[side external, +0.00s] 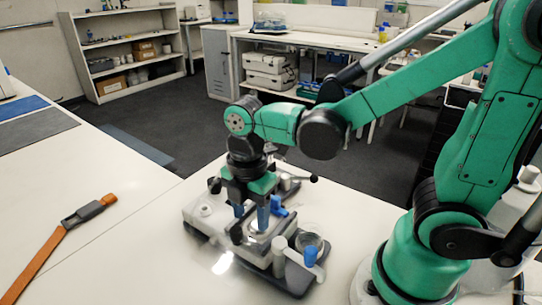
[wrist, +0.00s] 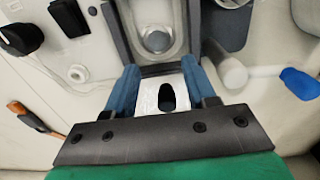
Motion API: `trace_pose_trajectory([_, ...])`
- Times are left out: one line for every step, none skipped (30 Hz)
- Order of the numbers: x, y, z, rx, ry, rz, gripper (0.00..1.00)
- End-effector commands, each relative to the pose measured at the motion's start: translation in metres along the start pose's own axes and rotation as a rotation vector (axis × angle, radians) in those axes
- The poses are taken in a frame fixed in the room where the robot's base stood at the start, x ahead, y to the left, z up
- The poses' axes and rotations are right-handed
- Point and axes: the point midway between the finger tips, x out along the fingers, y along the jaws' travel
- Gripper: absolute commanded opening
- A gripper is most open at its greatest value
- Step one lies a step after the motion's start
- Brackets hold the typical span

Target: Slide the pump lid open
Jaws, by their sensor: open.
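The pump (side external: 205,231) is a pale bench device with knobs and a blue-tipped lever, standing on the white bench. My gripper (side external: 251,222) points down over its middle, its two blue fingers apart. In the wrist view the open gripper (wrist: 161,95) has a white part with a dark oval hole (wrist: 148,92) between its fingers; I cannot tell whether the fingers touch it. Beyond it lies a grey-framed channel with a round metallic piece (wrist: 157,41). I cannot tell for certain which part is the lid, and my fingers hide some of the pump in the side view.
A blue-tipped lever (wrist: 299,83) sticks out at the right in the wrist view, and a black knob (wrist: 21,38) stands at the upper left. An orange strap (side external: 50,250) lies on the left bench.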

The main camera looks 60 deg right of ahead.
Motion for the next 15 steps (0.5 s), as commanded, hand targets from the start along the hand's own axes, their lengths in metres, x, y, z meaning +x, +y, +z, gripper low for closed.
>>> trace_pose_trajectory([0.000,0.000,0.006,0.005,0.000,0.000,0.50])
trace_pose_trajectory([0.000,0.000,0.009,0.005,0.000,0.000,0.50])
trace_pose_trajectory([0.000,0.000,0.013,0.005,0.000,0.000,0.50])
trace_pose_trajectory([0.000,0.000,0.015,0.003,0.000,0.000,0.50])
trace_pose_trajectory([0.000,0.000,0.017,0.004,0.000,0.000,0.50])
trace_pose_trajectory([0.000,0.000,0.019,0.003,0.000,0.000,0.50])
trace_pose_trajectory([0.000,0.000,0.020,0.002,0.000,0.000,0.50])
trace_pose_trajectory([0.000,0.000,0.021,0.001,0.000,0.000,0.50])
trace_pose_trajectory([0.000,0.000,0.021,0.000,0.000,0.000,0.50])
trace_pose_trajectory([0.000,0.000,0.021,0.000,0.000,0.000,0.50])
trace_pose_trajectory([0.000,0.000,0.021,-0.001,0.000,0.000,0.50])
trace_pose_trajectory([0.000,0.000,0.021,-0.001,0.000,0.000,0.50])
trace_pose_trajectory([0.000,0.000,0.021,-0.001,0.000,0.000,0.50])
trace_pose_trajectory([0.000,0.000,0.021,-0.001,0.000,0.000,0.50])
trace_pose_trajectory([0.000,0.000,0.021,0.000,0.000,0.000,0.50])
